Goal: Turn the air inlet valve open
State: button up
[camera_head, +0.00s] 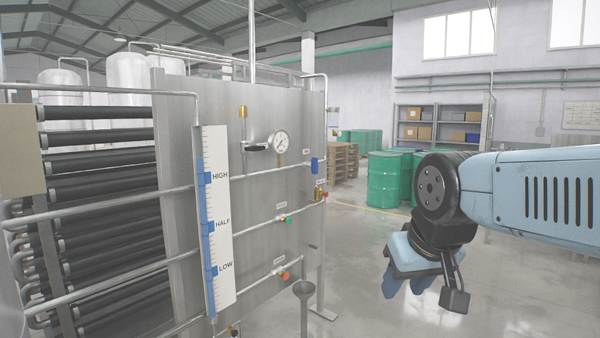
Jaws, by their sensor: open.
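Several small valves sit on the steel panel (243,205). One has a blue handle (315,165) hanging down near the panel's right edge, with a small red part (325,194) below it. Lower down are a green knob (288,219) and a red-orange knob (284,275) on pipe stubs. Small labels are beside them, too small to read, so I cannot tell which is the air inlet valve. My gripper (402,288) hangs at the right, pointing down, open and empty, well apart from the panel. Its fingertips are partly hidden behind its own body.
A pressure gauge (281,142) and a HIGH/HALF/LOW level scale (216,215) are on the panel. Green drums (386,180), pallets (344,162) and shelves (438,125) stand behind. The floor between panel and gripper is clear.

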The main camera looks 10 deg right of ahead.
aim_at(314, 164)
jog(key=u, duration=0.25)
jog(key=k, duration=0.15)
jog(key=z, duration=0.4)
jog(key=i, duration=0.8)
jog(key=u, duration=0.15)
jog(key=k, duration=0.55)
jog(key=z, duration=0.7)
jog(key=i, duration=1.6)
jog(key=u, duration=0.4)
